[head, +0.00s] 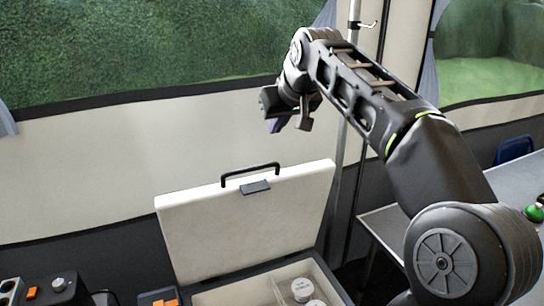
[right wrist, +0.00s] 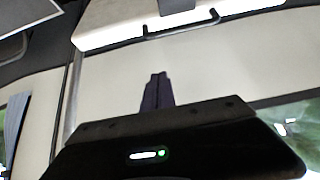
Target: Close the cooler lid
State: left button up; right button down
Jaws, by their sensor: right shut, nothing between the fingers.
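The cooler (head: 345,291) is at the bottom centre of the head view. Its white lid (head: 245,228) stands open, raised steeply at the back, with a black handle (head: 250,174) on its upper edge. My right gripper (head: 290,124) is shut and empty, above and slightly right of the handle, apart from the lid. In the right wrist view, the gripper's shut fingers (right wrist: 157,92) point toward the lid (right wrist: 118,18) and its handle (right wrist: 182,24), which lie at the top. My left gripper is not in view.
White-topped containers (head: 302,289) sit inside the cooler. Dark equipment with a knob (head: 59,285) and an orange-marked item (head: 158,297) are at lower left. A metal pole (head: 340,190) stands behind the lid. A grey table (head: 385,222) is at right, partly behind my arm.

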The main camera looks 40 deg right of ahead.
send_over(271, 174)
notch_tip(271, 174, down, 9)
jog(key=shift+s+r+p, duration=0.1)
jog(key=shift+r+p, duration=0.05)
jog(key=shift+p, duration=0.2)
jog(key=shift+s+a+f, duration=0.1)
jog(key=shift+s+f, duration=0.1)
jog(key=shift+f, duration=0.05)
dwell(0.3)
